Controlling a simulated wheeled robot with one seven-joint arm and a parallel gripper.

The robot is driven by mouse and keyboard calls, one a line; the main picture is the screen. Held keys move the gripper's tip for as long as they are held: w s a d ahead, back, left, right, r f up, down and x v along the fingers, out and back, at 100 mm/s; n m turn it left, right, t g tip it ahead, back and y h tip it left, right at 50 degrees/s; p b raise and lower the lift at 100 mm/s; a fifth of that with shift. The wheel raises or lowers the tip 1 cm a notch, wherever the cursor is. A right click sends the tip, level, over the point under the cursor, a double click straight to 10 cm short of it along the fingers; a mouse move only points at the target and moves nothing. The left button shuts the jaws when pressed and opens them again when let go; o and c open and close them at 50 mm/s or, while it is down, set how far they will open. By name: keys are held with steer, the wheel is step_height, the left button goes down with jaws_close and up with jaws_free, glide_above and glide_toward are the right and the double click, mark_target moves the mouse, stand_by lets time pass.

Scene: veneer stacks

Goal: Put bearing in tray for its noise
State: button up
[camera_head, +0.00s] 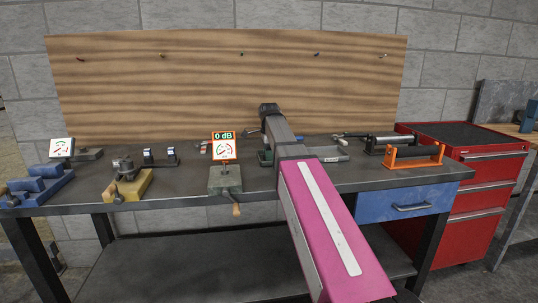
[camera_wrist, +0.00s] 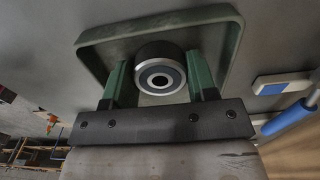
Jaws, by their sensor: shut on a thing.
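The bearing (camera_wrist: 160,75), a dark ring with a bright metal face and a central bore, is between the two green fingers of my gripper (camera_wrist: 158,62) in the wrist view. My gripper is shut on it. A green-rimmed tray (camera_wrist: 165,20) lies around and beyond the bearing. I cannot tell whether the bearing touches the tray floor.
The grey bench (camera_head: 80,197) also holds blue (camera_head: 36,187) and yellow (camera_head: 128,186) fixtures at left. A blue-handled tool (camera_wrist: 288,120) is close beside the tray. A red cabinet (camera_head: 488,165) stands right.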

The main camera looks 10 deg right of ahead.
steer(key=o, duration=1.2)
steer(key=shift+f, duration=0.1)
step_height(320, 180, up, 12)
steer(key=shift+r, duration=0.2)
